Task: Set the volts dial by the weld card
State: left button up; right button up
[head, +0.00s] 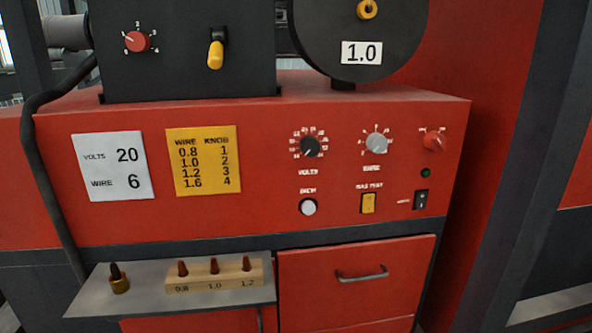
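The white weld card (112,167) to the left reads VOLTS 20 and WIRE 6. Neither of my grippers shows in the head view.
Right of the volts dial are a grey wire dial (377,144) and a red knob (434,141). Below sit a white button (308,207), yellow switch (368,203) and black rocker (421,199). A yellow chart (204,160) is left. A shelf (90,300) juts out below.

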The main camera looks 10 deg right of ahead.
aim_at(309, 146)
jog(key=z, duration=0.3)
jog(key=k, duration=0.65)
jog(key=u, duration=1.1)
jog(key=i, duration=0.5)
jog(key=z, duration=0.1)
